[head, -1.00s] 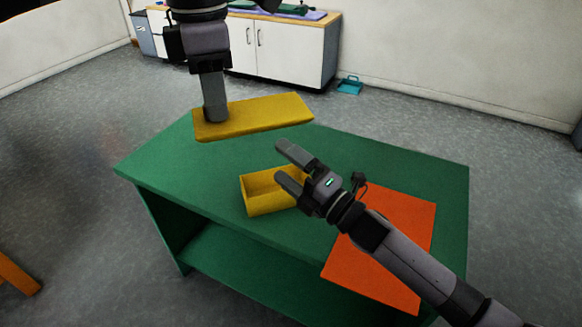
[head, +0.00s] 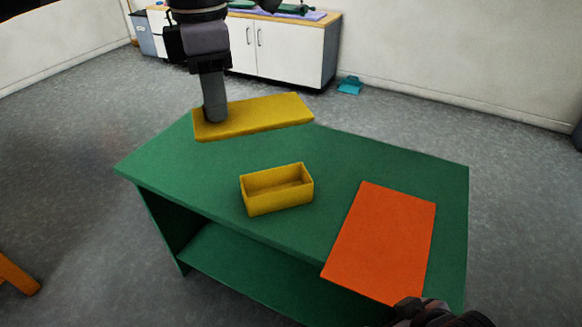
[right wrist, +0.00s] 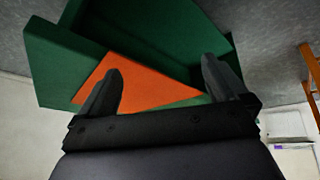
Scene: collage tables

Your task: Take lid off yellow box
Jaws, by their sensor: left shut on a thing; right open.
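The yellow box (head: 277,203) stands open on the green table (head: 200,170), its inside empty as far as I can see. Its flat yellow lid (head: 262,116) is held in the air by my left gripper (head: 215,108), behind and above the box and apart from it. The left gripper is shut on the lid's left end. My right gripper is mostly out of the head view, with a dark part at the bottom right edge. In the right wrist view the right gripper (right wrist: 160,90) is open with nothing between its fingers.
An orange sheet (head: 382,240) lies flat on the right part of the table and also shows in the right wrist view (right wrist: 140,85). The tabletop around the box is clear. A white cabinet (head: 285,50) and a teal dustpan (head: 350,85) are further back.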

